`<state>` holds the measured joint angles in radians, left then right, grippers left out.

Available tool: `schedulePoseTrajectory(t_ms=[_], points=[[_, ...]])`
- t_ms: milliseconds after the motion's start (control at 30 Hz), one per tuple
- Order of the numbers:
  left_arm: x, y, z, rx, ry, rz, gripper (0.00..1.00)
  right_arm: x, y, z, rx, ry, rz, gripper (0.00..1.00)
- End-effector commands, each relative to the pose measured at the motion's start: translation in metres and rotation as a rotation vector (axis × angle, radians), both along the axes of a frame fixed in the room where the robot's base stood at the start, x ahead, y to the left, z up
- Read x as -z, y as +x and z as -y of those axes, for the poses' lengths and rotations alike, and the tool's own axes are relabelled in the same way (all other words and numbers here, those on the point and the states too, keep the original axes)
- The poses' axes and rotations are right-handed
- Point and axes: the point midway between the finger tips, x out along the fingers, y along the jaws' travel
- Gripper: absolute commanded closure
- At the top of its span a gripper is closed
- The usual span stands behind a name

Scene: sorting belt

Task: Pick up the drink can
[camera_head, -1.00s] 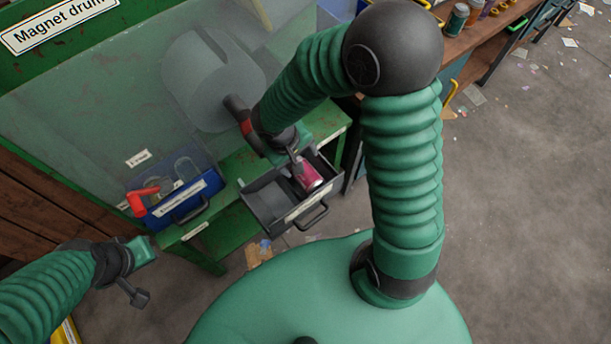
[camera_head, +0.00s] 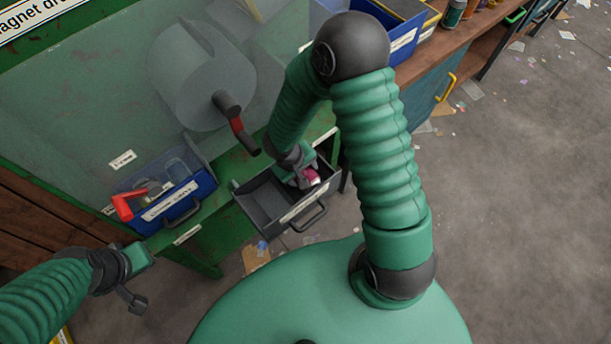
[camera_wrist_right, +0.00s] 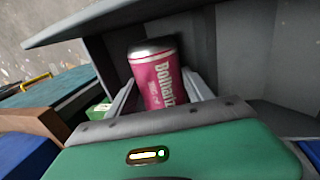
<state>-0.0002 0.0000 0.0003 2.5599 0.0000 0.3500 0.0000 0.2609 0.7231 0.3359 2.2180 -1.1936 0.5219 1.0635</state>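The pink drink can (camera_head: 311,177) is in the right part of a grey open drawer-like bin (camera_head: 257,212), partly hidden by my right gripper (camera_head: 307,181).
A blue bin (camera_head: 203,181) with a red-handled item stands left of the grey bin. A grey drum with a crank (camera_head: 231,112) is behind. Another blue bin (camera_head: 404,38) sits on the wooden bench at the upper right. Floor at right is open.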

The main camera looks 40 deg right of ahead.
Motion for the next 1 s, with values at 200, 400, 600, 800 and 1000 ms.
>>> schedulePoseTrajectory(t_ms=[200,400,600,800,1000], points=[[0.0,0.0,0.0,-0.001,0.0,0.0,1.0,0.001,0.0,-0.001,-0.001,0.002,0.0,0.74],[0.0,0.0,0.0,-0.001,0.0,0.0,1.0,0.0,0.0,-0.001,-0.001,0.002,0.001,0.8],[-0.003,0.0,0.0,0.0,0.0,0.0,1.0,-0.009,0.001,-0.001,0.0,0.001,0.003,0.8],[-0.016,0.0,0.0,0.0,0.0,0.0,1.0,-0.044,0.001,0.0,0.0,-0.001,0.006,0.8],[-0.033,0.0,0.0,-0.001,0.0,0.0,1.0,-0.096,0.001,0.0,0.001,-0.001,0.007,0.8]])
